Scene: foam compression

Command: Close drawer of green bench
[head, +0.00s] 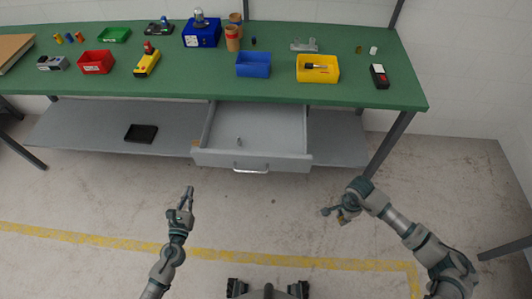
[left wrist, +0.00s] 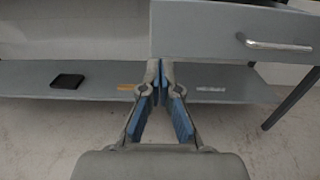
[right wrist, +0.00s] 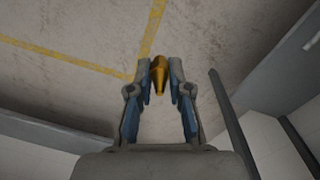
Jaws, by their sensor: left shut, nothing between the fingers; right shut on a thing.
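The green bench (head: 200,84) stands ahead of me with its grey drawer (head: 252,160) pulled out towards me. A small object (head: 239,141) lies in the drawer. The drawer's metal handle (head: 251,170) is on its front; the handle also shows in the left wrist view (left wrist: 275,45). My left gripper (head: 188,190) is shut and empty, in front of the drawer and left of the handle, apart from it. My right gripper (head: 330,212) is shut on a yellow-brown tapered object (right wrist: 159,75), in front of the bench's right side and away from the drawer.
Blue (head: 253,66), yellow (head: 318,70) and red (head: 96,63) bins and several small items stand on the bench top. A black tray (head: 141,133) lies on the grey lower shelf (head: 80,127). A bench leg (head: 391,146) is at right. The floor before the drawer is clear.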

